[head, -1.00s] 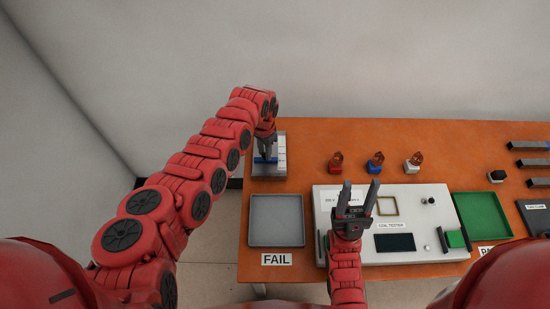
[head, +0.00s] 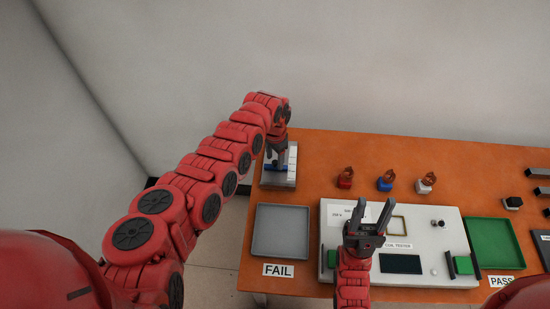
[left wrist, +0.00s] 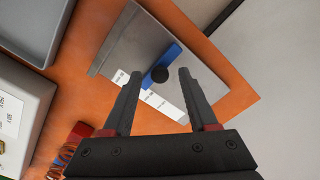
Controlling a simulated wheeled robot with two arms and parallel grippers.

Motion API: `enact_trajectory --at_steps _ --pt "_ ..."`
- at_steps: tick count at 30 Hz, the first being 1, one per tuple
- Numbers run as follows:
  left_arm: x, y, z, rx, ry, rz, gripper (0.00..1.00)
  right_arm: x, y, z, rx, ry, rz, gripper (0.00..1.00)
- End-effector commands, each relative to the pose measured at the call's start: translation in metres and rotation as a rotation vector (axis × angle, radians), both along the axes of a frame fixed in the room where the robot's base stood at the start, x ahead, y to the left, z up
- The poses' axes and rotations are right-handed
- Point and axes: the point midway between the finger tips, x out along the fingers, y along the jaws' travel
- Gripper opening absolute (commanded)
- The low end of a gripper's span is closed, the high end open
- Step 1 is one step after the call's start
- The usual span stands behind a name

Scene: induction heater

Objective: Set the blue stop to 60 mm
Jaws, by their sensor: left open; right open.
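The blue stop (left wrist: 168,60) is a blue bar with a round black knob (left wrist: 159,74). It lies across a grey metal plate with a white scale strip (left wrist: 158,97); the scale numbers are too small to read. In the left wrist view my left gripper (left wrist: 157,80) is open, its fingers either side of the knob in the picture; I cannot tell whether they touch it. In the head view my left gripper (head: 277,158) is over the plate (head: 288,179) and partly hides the stop. My right gripper (head: 371,212) is open and empty above the coil tester.
A grey FAIL tray (head: 281,231) lies in front of the plate. The white coil tester (head: 440,222) and a green PASS tray (head: 489,243) are to the right. Three coils on red, blue and white bases (head: 386,184) stand behind the tester. A wall is behind the table.

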Motion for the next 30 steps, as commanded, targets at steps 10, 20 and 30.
enact_trajectory --at_steps 10,20,30 --pt "0.001 0.000 0.079 -0.001 -0.003 0.000 0.59 0.000 0.000 0.072 0.000 0.000 0.000 0.50" --pt "0.001 0.000 0.148 -0.001 -0.001 0.000 0.59 0.000 0.000 0.130 0.000 0.000 0.000 0.50" --pt "0.001 0.001 0.169 -0.001 -0.003 0.001 0.59 0.000 0.000 0.116 0.000 0.000 0.000 0.50"
